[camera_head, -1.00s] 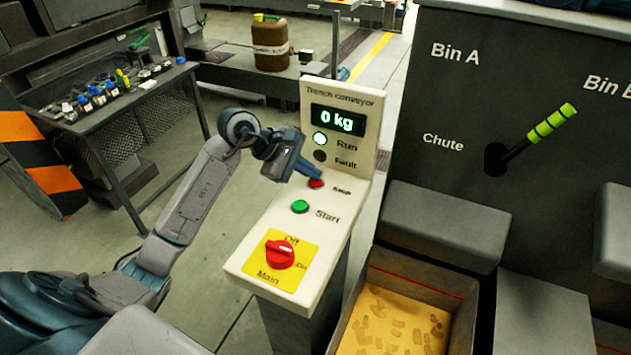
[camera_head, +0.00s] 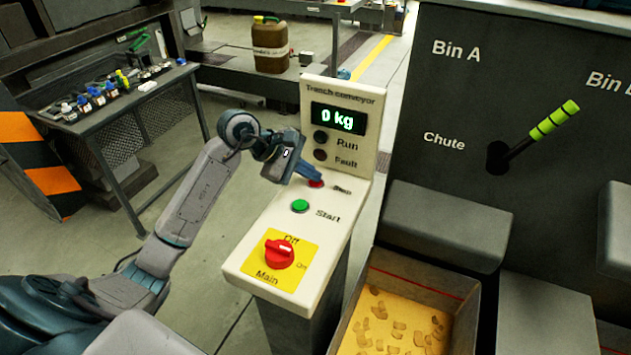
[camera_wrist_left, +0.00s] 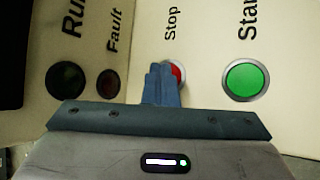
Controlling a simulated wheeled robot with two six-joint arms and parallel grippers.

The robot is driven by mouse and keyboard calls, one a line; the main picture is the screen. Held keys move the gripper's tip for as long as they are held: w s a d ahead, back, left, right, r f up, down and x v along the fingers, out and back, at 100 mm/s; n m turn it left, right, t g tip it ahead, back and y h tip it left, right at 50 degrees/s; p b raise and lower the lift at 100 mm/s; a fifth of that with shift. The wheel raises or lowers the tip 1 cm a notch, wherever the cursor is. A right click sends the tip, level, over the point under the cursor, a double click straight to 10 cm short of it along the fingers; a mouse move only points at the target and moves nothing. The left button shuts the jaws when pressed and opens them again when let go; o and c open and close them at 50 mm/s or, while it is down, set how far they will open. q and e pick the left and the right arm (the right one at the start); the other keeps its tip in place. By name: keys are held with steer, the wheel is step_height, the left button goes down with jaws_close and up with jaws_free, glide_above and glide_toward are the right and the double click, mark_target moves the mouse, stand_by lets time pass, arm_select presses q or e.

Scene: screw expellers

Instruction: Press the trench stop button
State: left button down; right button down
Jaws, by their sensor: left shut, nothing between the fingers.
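The trench conveyor panel (camera_head: 250,262) is cream, with a display (camera_head: 338,118) reading 0 kg. The red Stop button (camera_head: 316,183) sits above the green Start button (camera_head: 300,206). My left gripper (camera_head: 314,179) is shut and empty, its fingertips at the Stop button, seemingly touching it. In the left wrist view the shut fingers (camera_wrist_left: 163,82) cover much of the red Stop button (camera_wrist_left: 178,74); the green Start button (camera_wrist_left: 245,80) is clear to the right. The Run lamp (camera_head: 321,137) and the Fault lamp (camera_head: 320,155) are both dark. My right gripper is out of view.
A red Main switch (camera_head: 280,253) on a yellow plate is at the panel's near end. Right of it stand a bin (camera_head: 425,290) with yellowish contents and a dark chute wall (camera_head: 450,180) with a green-banded lever (camera_head: 540,130). A workbench (camera_head: 110,110) is at left.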

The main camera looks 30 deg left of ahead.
mark_target(310, 182)
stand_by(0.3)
arm_select(q)
steer(key=shift+r, duration=0.8)
steer(key=shift+r+p, duration=0.35)
steer(key=shift+r, duration=0.05)
steer(key=shift+r+p, duration=0.75)
steer(key=shift+r, duration=1.4)
